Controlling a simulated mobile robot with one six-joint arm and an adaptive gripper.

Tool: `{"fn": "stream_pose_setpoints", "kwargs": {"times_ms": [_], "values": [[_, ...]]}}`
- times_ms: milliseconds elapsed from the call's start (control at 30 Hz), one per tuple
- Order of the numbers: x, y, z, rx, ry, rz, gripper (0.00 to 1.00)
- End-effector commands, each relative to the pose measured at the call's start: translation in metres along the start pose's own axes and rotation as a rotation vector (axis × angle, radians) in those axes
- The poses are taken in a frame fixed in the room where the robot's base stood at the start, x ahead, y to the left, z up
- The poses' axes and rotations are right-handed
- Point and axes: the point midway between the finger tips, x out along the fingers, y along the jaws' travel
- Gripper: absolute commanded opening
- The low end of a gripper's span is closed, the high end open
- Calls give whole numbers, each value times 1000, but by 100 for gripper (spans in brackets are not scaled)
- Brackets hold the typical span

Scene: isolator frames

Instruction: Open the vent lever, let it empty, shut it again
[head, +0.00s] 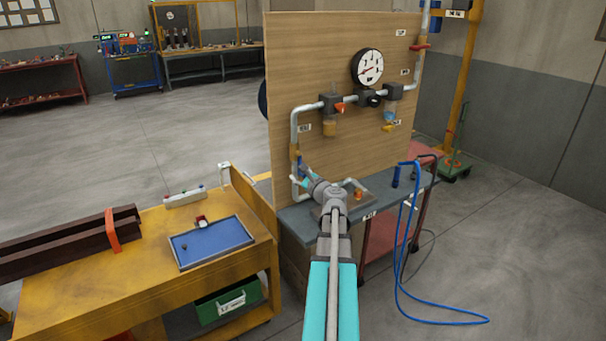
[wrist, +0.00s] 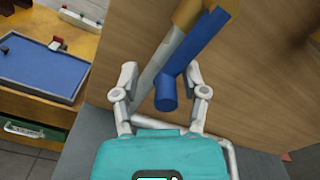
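A blue lever (wrist: 190,62) sits on a yellow valve body (wrist: 190,14) on the pipe at the lower left of the upright board; I take it for the vent lever, but no label on it is readable. In the wrist view it slants away from the grey pipe (wrist: 157,68). In the head view the valve (head: 294,151) shows above my gripper (head: 307,179). In the wrist view my gripper (wrist: 165,84) is open, one finger on each side of the lever's blue end, with gaps showing. Contact cannot be seen.
The wooden board (head: 310,50) carries a round gauge (head: 368,68), piping, a red handle (head: 420,46) and bowls below two regulators. A grey bench (head: 290,216) lies under it. A yellow table with a blue tray (head: 212,242) stands left. A blue hose (head: 399,265) hangs right.

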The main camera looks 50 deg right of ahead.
Motion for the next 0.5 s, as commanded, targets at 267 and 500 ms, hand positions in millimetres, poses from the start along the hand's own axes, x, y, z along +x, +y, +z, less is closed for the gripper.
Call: {"fn": "stream_pose_setpoints", "kwargs": {"times_ms": [267, 500], "values": [[-2, -4, -2, 0, 5, -7, 59], [-11, -4, -3, 0, 7, -9, 59]]}}
